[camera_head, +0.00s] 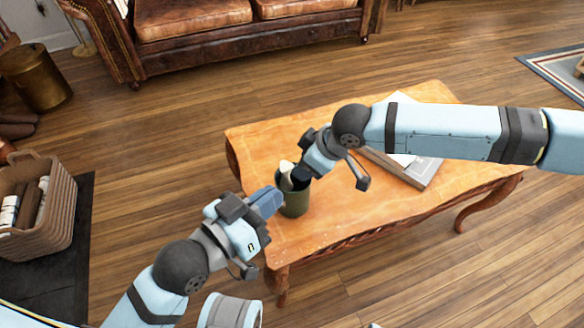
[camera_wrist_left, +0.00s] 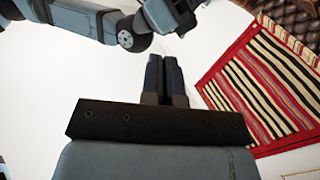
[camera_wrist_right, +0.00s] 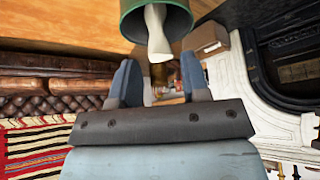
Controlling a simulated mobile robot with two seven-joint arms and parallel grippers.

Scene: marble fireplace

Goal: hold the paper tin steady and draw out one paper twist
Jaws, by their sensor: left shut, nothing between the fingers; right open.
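The dark green paper tin (camera_head: 295,203) stands upright near the left end of the wooden table. A white paper twist (camera_head: 286,168) sticks up out of its mouth. My left gripper (camera_head: 276,197) is shut with nothing in it, its fingertips at the tin's left side; I cannot tell if they touch. The left wrist view shows the closed fingers (camera_wrist_left: 165,75) but no tin. My right gripper (camera_head: 299,178) is open over the tin's mouth. In the right wrist view, the tin (camera_wrist_right: 130,22) is at the top and the twist (camera_wrist_right: 157,32) points toward the gap between the open fingers (camera_wrist_right: 160,82).
The table (camera_head: 345,222) is bare around its front. A grey book (camera_head: 425,172) with white sheets lies on it to the right, partly behind my right arm. A wicker basket (camera_head: 55,225) stands on the floor at left. A leather sofa (camera_head: 195,22) is at the back.

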